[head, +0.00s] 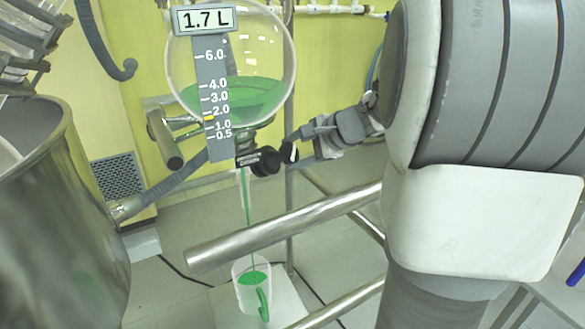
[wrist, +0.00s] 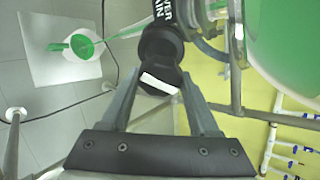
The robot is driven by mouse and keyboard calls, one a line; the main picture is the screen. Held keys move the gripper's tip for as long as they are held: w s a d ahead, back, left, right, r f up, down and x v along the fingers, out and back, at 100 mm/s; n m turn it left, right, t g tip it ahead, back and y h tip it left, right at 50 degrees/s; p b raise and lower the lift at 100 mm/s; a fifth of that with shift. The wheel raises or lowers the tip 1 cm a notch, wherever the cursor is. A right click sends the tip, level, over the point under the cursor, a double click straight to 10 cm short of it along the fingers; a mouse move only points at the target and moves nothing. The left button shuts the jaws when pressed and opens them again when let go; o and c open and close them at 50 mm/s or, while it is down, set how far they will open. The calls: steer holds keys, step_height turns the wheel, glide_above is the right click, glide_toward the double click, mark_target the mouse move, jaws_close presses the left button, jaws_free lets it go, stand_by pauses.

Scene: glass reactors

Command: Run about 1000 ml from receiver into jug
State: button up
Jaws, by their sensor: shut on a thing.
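The receiver (head: 270,50) is a round glass vessel with green liquid in its lower part. Its display (head: 205,19) reads 1.7 L, and an orange mark sits just under 2.0 on the scale (head: 217,75). My gripper (head: 291,152) is shut on the black drain valve knob (head: 264,161) below the receiver. In the wrist view my gripper (wrist: 161,82) has its fingers on either side of the knob (wrist: 160,55). A thin green stream (head: 250,215) falls from the outlet into the jug (head: 241,297).
The jug stands on a white plate (head: 293,302) low down. A large steel vessel (head: 60,230) fills the left side. A cable (head: 185,274) lies on the floor.

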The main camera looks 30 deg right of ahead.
steer(key=shift+n+b, duration=0.5)
steer(key=shift+b, duration=0.15)
steer(key=o, duration=1.4)
steer(key=shift+r, duration=0.1)
steer(key=p+v, duration=0.4)
steer(key=v, duration=1.3)
steer(key=shift+s, duration=0.3)
